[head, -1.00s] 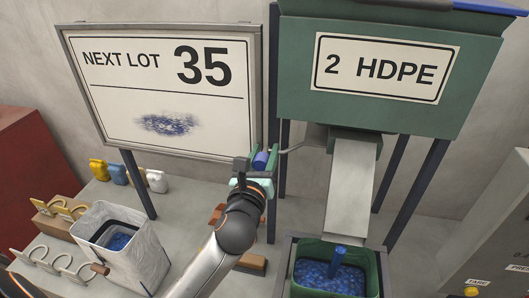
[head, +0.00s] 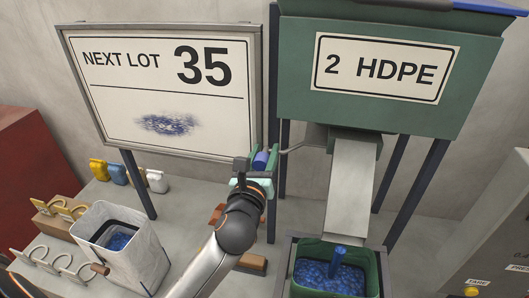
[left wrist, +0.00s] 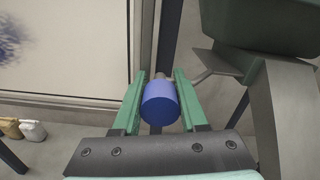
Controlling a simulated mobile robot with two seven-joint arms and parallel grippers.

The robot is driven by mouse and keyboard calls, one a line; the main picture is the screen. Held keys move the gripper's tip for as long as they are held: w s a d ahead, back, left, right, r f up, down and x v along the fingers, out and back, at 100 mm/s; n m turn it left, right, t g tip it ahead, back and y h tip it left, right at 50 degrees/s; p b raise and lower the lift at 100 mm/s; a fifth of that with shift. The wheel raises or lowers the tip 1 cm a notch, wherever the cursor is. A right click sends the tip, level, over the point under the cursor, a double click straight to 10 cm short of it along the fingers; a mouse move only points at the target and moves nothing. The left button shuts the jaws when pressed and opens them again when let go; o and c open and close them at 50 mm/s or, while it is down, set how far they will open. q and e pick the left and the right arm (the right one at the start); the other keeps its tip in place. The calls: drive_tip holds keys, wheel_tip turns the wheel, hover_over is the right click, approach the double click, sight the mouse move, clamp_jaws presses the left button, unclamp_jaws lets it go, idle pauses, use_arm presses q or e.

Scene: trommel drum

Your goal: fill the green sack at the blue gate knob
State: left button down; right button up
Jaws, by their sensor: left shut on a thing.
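The blue gate knob (head: 261,160) sits at the end of a lever left of the chute (head: 350,190). My left gripper (head: 262,162) is around the knob, shut on it. In the left wrist view the knob (left wrist: 161,103) lies between the two green fingers (left wrist: 158,95). The green sack (head: 376,262) stands open under the chute at the bottom. Blue pellets (head: 325,280) lie in it, with a blue stream or piece (head: 341,258) upright at the chute's mouth. My right gripper is not in view.
A green hopper (head: 390,75) marked "2 HDPE" stands above the chute. A "NEXT LOT 35" board (head: 165,90) is at the left. A white sack (head: 150,258) with blue pellets stands on the floor beside hooks (head: 45,262). A grey cabinet (head: 495,230) is at the right.

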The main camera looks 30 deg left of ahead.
use_arm(q)
drive_tip(key=shift+w+d+r, duration=0.1)
drive_tip(key=shift+d, duration=0.2)
drive_tip(key=w+d+p, duration=0.1)
drive_tip(key=d+p, duration=0.1)
drive_tip(key=d, duration=0.4)
drive_tip(key=shift+w, duration=0.25)
drive_tip(key=c, duration=0.8)
unclamp_jaws()
drive_tip(key=shift+d, duration=0.1)
drive_tip(key=shift+c, duration=0.2)
drive_tip(key=o, duration=0.4)
